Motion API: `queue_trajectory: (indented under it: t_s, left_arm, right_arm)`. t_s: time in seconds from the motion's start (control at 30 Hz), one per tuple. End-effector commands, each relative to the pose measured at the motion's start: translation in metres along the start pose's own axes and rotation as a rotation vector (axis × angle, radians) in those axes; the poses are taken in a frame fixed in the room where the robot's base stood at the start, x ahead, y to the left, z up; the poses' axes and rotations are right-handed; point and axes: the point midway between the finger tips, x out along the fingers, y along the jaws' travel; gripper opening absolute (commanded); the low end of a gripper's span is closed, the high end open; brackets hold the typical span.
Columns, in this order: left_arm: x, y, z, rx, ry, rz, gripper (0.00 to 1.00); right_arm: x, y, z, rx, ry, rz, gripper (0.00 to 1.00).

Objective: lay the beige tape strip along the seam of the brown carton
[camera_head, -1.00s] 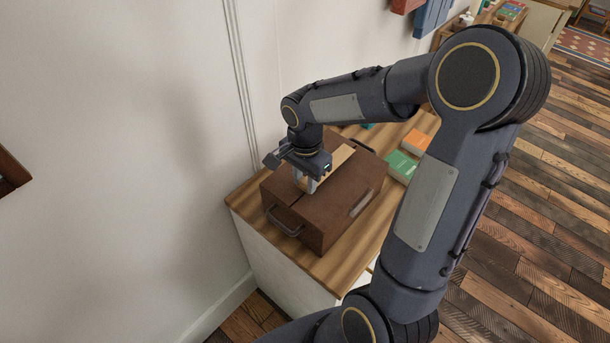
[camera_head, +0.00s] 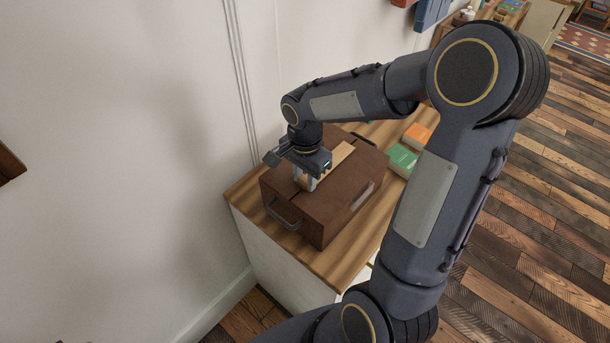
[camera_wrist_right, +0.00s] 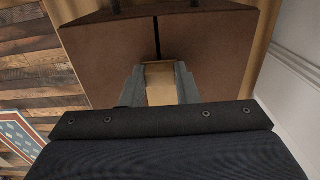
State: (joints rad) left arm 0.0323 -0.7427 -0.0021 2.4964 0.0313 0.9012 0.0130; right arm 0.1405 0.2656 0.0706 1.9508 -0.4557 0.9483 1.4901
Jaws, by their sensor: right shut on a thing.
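The brown carton (camera_head: 325,212) stands on a wooden-topped cabinet, with a dark handle on its near end. Its dark seam (camera_wrist_right: 157,40) runs along the top in the right wrist view. The beige tape strip (camera_head: 338,157) lies over the carton's top, in line with the seam, and part of it is hidden under my right gripper. My right gripper (camera_head: 307,184) is low at the carton's top, shut on the strip's near end. In the right wrist view the strip (camera_wrist_right: 160,85) shows between the two fingers, its end at the seam. My left gripper is not in view.
The cabinet top (camera_head: 245,205) has a bare wood edge around the carton. A green book (camera_head: 402,160) and an orange book (camera_head: 417,137) lie right of the carton. A white wall (camera_head: 130,130) rises close on the left. My right arm covers much of the right side.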

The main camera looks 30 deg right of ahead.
Motion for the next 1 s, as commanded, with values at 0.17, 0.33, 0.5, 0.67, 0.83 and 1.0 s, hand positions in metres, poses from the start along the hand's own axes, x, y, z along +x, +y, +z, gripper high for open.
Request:
queue_trajectory:
  t_s: [0.17, 0.33, 0.5, 0.67, 0.83, 1.0]
  left_arm:
    - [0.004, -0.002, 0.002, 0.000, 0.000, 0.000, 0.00]
    - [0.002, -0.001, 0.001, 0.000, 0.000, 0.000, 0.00]
    - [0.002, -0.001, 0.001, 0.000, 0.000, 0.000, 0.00]
    - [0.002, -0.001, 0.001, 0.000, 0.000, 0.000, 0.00]
    - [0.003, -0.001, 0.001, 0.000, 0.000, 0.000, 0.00]
    - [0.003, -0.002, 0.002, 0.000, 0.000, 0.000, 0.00]
  right_arm:
    - [0.005, 0.000, 0.000, 0.000, 0.000, 0.000, 0.00]
    - [0.003, 0.000, 0.000, 0.000, 0.000, 0.000, 0.50]
    - [0.003, 0.000, 0.000, 0.000, 0.000, 0.000, 0.53]
    - [0.001, 0.000, 0.000, 0.000, 0.000, -0.001, 0.53]
    - [-0.021, -0.001, 0.000, 0.000, 0.003, -0.005, 0.53]
    - [-0.050, -0.001, 0.000, -0.001, 0.002, -0.004, 0.53]
